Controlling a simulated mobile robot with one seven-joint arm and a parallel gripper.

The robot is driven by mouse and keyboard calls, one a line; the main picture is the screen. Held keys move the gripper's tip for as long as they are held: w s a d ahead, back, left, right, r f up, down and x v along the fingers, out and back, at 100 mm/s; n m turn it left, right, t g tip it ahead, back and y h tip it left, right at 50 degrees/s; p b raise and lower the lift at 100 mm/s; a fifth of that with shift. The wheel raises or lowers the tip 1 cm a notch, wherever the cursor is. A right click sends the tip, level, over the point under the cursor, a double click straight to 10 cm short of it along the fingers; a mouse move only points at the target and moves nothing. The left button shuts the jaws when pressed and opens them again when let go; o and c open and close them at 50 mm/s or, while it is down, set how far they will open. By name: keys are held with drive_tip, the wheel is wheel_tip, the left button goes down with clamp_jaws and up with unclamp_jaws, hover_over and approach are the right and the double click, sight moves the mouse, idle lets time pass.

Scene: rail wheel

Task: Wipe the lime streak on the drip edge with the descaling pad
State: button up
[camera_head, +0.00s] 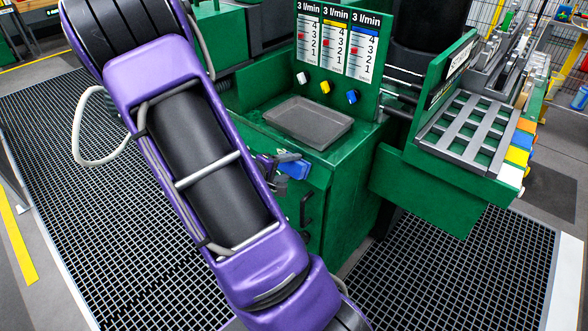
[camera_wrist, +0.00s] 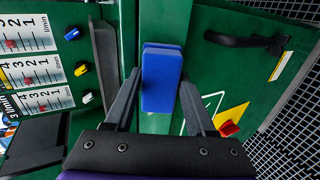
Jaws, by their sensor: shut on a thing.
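The descaling pad is a blue block (camera_head: 293,168), at the top front edge of the green cabinet. It also shows in the wrist view (camera_wrist: 162,82), between the two dark fingers. My gripper (camera_wrist: 160,85) is shut on the pad; in the head view my gripper (camera_head: 275,166) is partly hidden by my purple arm. The cabinet's top front edge (camera_head: 322,160), which looks like the drip edge, runs beside the pad. I cannot tell whether the pad touches it. I cannot make out the lime streak in either view.
A shallow grey tray (camera_head: 308,122) lies on the cabinet top behind the pad. Flow gauges (camera_head: 336,42) with coloured knobs stand behind it. A black handle (camera_head: 305,207) sticks out of the cabinet front. A slotted grey rack (camera_head: 465,130) stands at the right. Black grating covers the floor.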

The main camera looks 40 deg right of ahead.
sight(277, 152)
drive_tip(key=shift+w+a, duration=0.15)
drive_tip(key=shift+w, duration=1.85)
drive_tip(key=shift+w+a, duration=0.1)
drive_tip(key=shift+w, duration=1.85)
drive_tip(key=shift+r, duration=0.1)
drive_tip(key=shift+p+v, duration=0.65)
drive_tip(key=shift+v, duration=2.25)
drive_tip(key=shift+a, duration=0.1)
drive_tip(key=v, duration=0.2)
drive_tip(key=shift+a+r+p, duration=0.15)
drive_tip(key=shift+a+p, duration=0.2)
drive_tip(key=shift+a, duration=0.05)
